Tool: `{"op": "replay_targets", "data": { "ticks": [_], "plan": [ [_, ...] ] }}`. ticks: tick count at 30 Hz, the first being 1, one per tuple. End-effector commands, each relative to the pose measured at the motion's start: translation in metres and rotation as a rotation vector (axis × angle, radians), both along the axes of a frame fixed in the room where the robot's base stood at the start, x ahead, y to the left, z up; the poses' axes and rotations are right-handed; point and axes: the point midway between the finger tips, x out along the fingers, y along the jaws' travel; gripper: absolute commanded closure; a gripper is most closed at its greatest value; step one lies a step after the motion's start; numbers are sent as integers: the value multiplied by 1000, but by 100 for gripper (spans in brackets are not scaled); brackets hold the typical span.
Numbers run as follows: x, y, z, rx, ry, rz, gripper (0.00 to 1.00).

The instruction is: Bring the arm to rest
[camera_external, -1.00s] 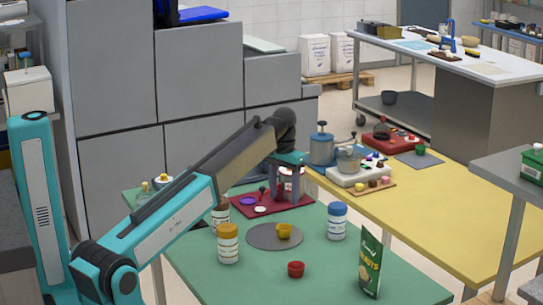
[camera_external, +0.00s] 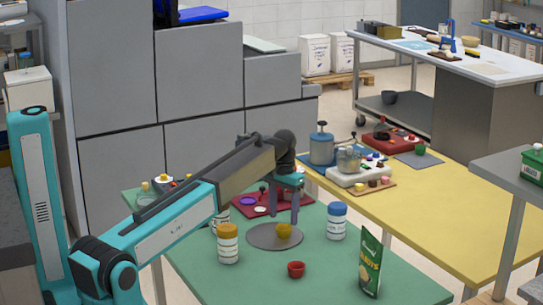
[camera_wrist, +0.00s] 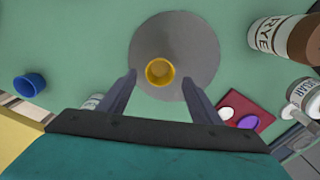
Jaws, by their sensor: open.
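My gripper (camera_external: 284,220) is open, its fingers pointing down over the green table (camera_external: 200,275). The wrist view shows its two fingers (camera_wrist: 160,80) apart, with a small yellow cup (camera_wrist: 160,71) showing between their tips. In the external view the cup (camera_external: 283,231) stands on a round grey mat (camera_external: 257,240), just below the fingertips. I cannot tell whether the fingers touch the cup. Nothing is seen gripped.
A jar with an orange lid (camera_external: 228,245), a blue-lidded jar (camera_external: 337,222), a small red cup (camera_external: 296,269) and a green packet (camera_external: 370,262) stand around the mat. A maroon board (camera_external: 247,208) lies behind. The yellow table (camera_external: 440,210) has clear room.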

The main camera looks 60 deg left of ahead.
Motion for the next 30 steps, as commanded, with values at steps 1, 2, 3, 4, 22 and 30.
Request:
{"op": "replay_targets", "data": {
  "ticks": [1, 2, 3, 4, 22, 30],
  "plan": [
    [-1, 0, -5, -1, 2, 0, 42],
    [-1, 0, -8, 0, 1, 0, 42],
    [0, 0, -12, 0, 1, 0, 42],
    [0, 0, -15, 0, 1, 0, 42],
    [0, 0, -34, 0, -1, 0, 42],
    [0, 0, -31, 0, -1, 0, 42]
  ]
}}
